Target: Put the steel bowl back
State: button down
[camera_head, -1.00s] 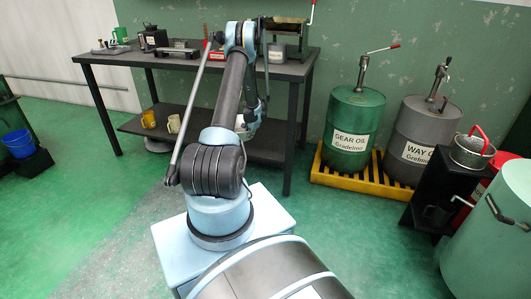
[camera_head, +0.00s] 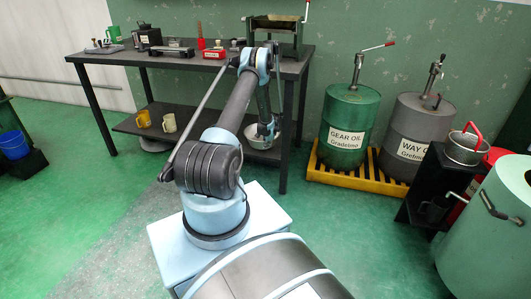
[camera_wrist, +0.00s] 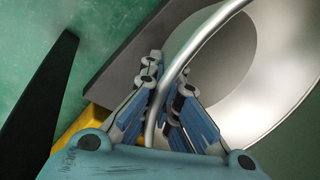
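The steel bowl (camera_head: 262,140) shows in the head view at the right part of the workbench's lower shelf (camera_head: 205,125), partly behind my arm. I cannot tell whether it rests on the shelf or hangs just above it. In the wrist view the shiny bowl (camera_wrist: 285,75) fills the upper right, and its curved rim runs between my fingers. My gripper (camera_wrist: 168,82) is shut on this rim, one finger on each side. In the head view my gripper (camera_head: 266,125) is small and partly hidden at the bowl.
The workbench (camera_head: 110,57) carries a vise, a red bin (camera_head: 214,54) and other tools. A yellow mug (camera_head: 143,119) and a cream mug (camera_head: 168,123) stand left on the lower shelf. Oil drums stand on a yellow pallet (camera_head: 330,180) at right. A pail (camera_head: 464,150) sits on a black stand.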

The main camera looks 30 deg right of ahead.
jog(key=shift+f, duration=2.05)
jog(key=shift+f, duration=0.1)
jog(key=c, duration=1.8)
grip_release()
jog(key=v, duration=1.2)
